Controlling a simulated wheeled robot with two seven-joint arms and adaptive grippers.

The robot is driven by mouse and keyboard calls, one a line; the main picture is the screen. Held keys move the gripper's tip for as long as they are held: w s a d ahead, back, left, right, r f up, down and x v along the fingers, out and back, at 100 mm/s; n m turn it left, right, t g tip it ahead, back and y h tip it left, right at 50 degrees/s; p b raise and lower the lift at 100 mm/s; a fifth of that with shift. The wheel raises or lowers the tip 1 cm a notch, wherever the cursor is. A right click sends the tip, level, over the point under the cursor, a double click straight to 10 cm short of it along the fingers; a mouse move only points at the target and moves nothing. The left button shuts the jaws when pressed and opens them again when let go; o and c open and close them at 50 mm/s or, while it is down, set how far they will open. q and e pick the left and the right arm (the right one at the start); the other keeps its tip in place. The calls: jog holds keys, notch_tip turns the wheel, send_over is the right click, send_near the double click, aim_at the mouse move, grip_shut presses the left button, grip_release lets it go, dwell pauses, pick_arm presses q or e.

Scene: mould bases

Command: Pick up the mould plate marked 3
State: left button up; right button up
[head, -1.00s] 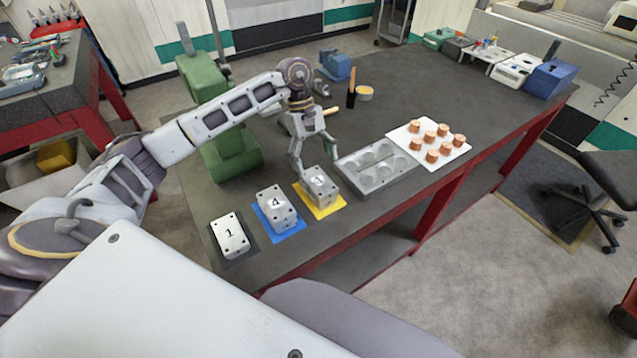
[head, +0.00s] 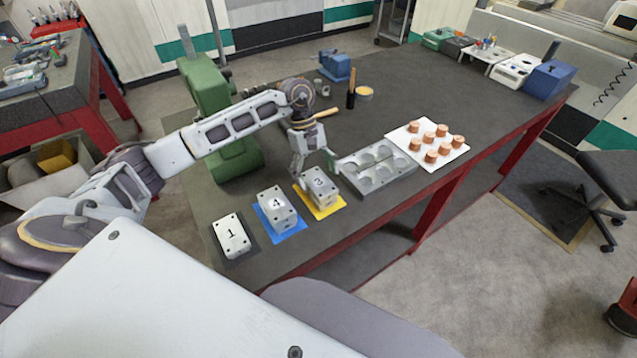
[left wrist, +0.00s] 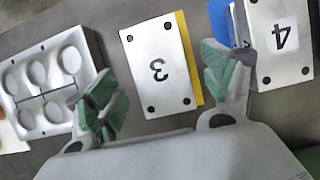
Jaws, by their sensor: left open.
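The mould plate marked 3 (head: 319,186) tops a grey block on the yellow mat (head: 327,211). In the left wrist view the plate marked 3 (left wrist: 158,62) lies ahead, between the fingers' directions. My left gripper (head: 317,172) is open, its fingers spread above and around the plate's far side. In the left wrist view its green-padded fingertips (left wrist: 160,78) are apart, with nothing between them gripped. The plate marked 4 (head: 275,203) stands on a blue mat (head: 289,229), and the plate marked 1 (head: 231,234) on a dark mat. My right gripper is not in view.
A grey tray with round hollows (head: 374,170) stands close to the right of plate 3. A white board with copper-coloured cylinders (head: 410,138) lies beyond it. A green machine (head: 233,160) stands at the left. The far table middle is clear.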

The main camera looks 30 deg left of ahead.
pick_arm(q)
jog(key=shift+x, duration=0.95)
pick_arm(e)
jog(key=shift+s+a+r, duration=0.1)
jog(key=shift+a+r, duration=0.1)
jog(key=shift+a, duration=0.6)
pick_arm(q)
jog(key=shift+c, duration=0.5)
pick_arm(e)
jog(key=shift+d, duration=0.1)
pick_arm(q)
jog(key=c, duration=1.4)
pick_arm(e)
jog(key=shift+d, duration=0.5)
